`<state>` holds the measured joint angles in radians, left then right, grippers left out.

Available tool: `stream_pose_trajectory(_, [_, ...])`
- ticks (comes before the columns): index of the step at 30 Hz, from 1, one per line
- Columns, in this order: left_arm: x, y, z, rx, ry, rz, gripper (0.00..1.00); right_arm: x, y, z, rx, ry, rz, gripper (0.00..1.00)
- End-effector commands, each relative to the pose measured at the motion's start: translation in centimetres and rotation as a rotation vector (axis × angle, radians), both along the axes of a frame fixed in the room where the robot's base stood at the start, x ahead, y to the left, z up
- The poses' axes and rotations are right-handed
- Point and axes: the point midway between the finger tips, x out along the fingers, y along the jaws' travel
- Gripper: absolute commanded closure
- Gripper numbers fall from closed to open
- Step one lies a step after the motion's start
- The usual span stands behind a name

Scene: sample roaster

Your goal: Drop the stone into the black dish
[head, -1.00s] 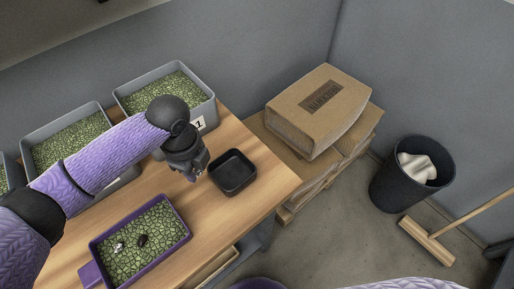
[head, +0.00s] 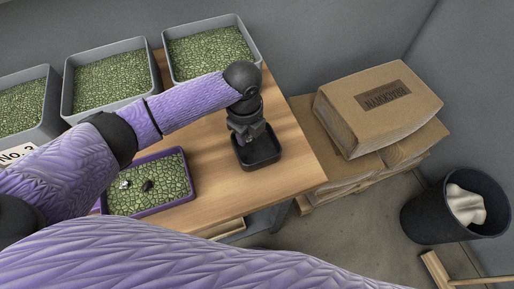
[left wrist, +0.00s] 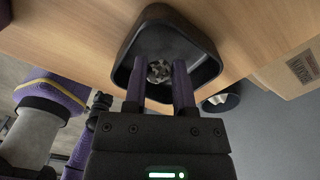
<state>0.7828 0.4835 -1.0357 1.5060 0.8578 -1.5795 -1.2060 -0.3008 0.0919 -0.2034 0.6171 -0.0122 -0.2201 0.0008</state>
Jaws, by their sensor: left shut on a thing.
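My left gripper (head: 248,134) is above the black dish (head: 262,163) on the wooden table. In the left wrist view its two purple fingers (left wrist: 160,75) are shut on a small speckled grey stone (left wrist: 160,71). The square black dish (left wrist: 205,64) lies behind the stone and fingertips in that view, with the stone over its opening. In the head view the stone is too small to make out at the fingertips. My right gripper is not in view.
A purple tray (head: 190,186) of green beans holds a pale piece (head: 125,184) and a dark piece (head: 147,186). Several grey bins (head: 151,62) of green beans line the back. Stacked sacks (head: 375,105) and a black waste bin (head: 425,222) stand to the right.

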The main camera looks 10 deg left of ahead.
Motion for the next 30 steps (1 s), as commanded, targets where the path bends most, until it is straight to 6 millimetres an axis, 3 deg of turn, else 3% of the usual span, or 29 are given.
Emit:
stream_pose_trajectory(2, [0.0, 0.0, 0.2, 0.000, -0.001, 0.000, 1.00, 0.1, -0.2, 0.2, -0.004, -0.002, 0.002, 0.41])
stream_pose_trajectory(3, [0.0, 0.0, 0.2, 0.000, -0.001, 0.000, 0.65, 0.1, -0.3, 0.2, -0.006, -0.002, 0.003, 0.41])
stream_pose_trajectory(9, [0.0, 0.0, 0.2, 0.000, -0.001, 0.000, 0.26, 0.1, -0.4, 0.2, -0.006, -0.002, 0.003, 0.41])
stream_pose_trajectory(17, [0.0, 0.0, 0.7, -0.001, -0.002, 0.000, 0.26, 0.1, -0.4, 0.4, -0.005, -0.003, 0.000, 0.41])
stream_pose_trajectory(24, [0.1, 0.0, 6.7, -0.001, -0.006, -0.001, 0.26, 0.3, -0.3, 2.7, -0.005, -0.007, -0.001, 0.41])
stream_pose_trajectory(30, [0.0, 0.0, 9.8, 0.000, -0.002, 0.000, 0.26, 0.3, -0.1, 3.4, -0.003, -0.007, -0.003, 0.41])
